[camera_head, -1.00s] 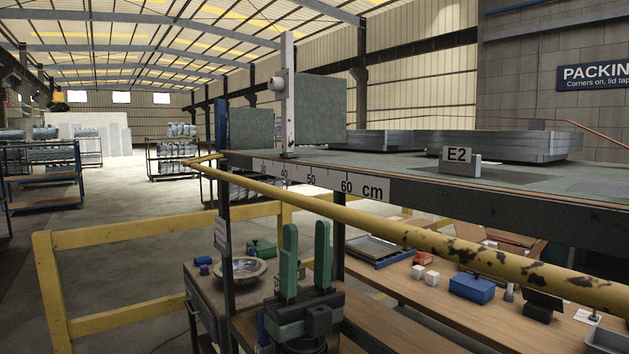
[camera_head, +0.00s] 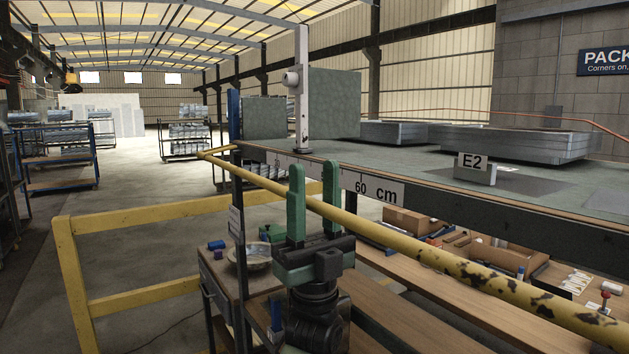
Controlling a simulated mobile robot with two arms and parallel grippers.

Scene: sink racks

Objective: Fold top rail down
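The top rail (camera_head: 415,247) is a long yellow bar with worn dark patches. It slopes from the far left corner of the bench down to the lower right, in front of the bench edge. My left gripper (camera_head: 314,168) points up with two green fingers spread apart. The rail crosses at finger height: the left finger appears in front of it and the right finger behind it, with a gap between them. I cannot tell whether either finger touches the rail. My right gripper is out of view.
The grey bench top (camera_head: 400,157) with a centimetre scale (camera_head: 358,186) and E2 sign (camera_head: 473,165) lies just behind the rail. A white post (camera_head: 302,100) stands on it. A lower yellow frame (camera_head: 150,212) is at left. A wooden shelf with boxes (camera_head: 408,220) lies below.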

